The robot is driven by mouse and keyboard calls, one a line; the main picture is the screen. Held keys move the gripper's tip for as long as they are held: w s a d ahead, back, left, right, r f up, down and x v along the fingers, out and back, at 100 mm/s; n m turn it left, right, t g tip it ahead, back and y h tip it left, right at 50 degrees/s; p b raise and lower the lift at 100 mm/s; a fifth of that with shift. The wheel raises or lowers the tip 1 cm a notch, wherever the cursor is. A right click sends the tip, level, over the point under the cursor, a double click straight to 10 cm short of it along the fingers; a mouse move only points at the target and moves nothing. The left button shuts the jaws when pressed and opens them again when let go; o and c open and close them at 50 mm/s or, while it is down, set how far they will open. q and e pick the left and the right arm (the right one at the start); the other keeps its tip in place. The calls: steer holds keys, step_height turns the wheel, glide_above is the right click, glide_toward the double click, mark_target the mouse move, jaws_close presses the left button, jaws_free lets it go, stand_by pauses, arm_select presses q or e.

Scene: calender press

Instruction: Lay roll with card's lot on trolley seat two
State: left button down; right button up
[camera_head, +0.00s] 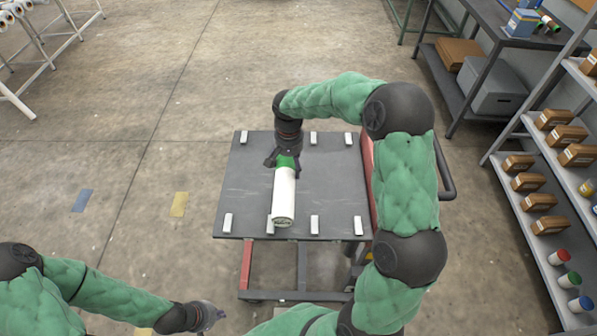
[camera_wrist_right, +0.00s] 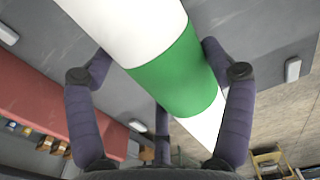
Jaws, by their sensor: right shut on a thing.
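A white roll with a green band (camera_head: 284,196) is over the dark trolley top (camera_head: 335,180), lengthwise from back to front. My right gripper (camera_head: 285,168) is shut on it around the green band (camera_wrist_right: 182,72), near its back end. The roll's front end is beside a white pad (camera_head: 269,226) and partly covers it. I cannot tell whether the roll touches the trolley. White pads stand in a back row and a front row, including one at the front middle right (camera_head: 314,225). My left gripper (camera_head: 212,314) is low at the front left; its fingers are unclear. No readable card shows.
A shelf rack (camera_head: 545,165) with brown boxes and coloured-capped items stands at the right. A dark bench (camera_head: 490,30) is behind it. A rack of rolls (camera_head: 35,50) stands at the back left. The floor left of the trolley is clear, with blue and yellow patches.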

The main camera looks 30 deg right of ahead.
steer(key=d+f, duration=0.1)
steer(key=w+d+f, duration=0.1)
steer(key=f, duration=0.1)
steer(key=d+f, duration=0.1)
steer(key=shift+w+d+f+b, duration=0.15)
steer(key=shift+d+f+b, duration=0.1)
steer(key=shift+f+b, duration=0.15)
steer(key=shift+w+d+f+b, duration=0.15)
steer(key=shift+f+b, duration=0.3)
steer(key=shift+f, duration=1.25)
steer(key=shift+f, duration=0.15)
steer(key=o, duration=1.4)
step_height(320, 180, up, 12)
steer(key=p, duration=0.2)
steer(key=shift+r+p, duration=0.2)
steer(key=shift+p, duration=0.1)
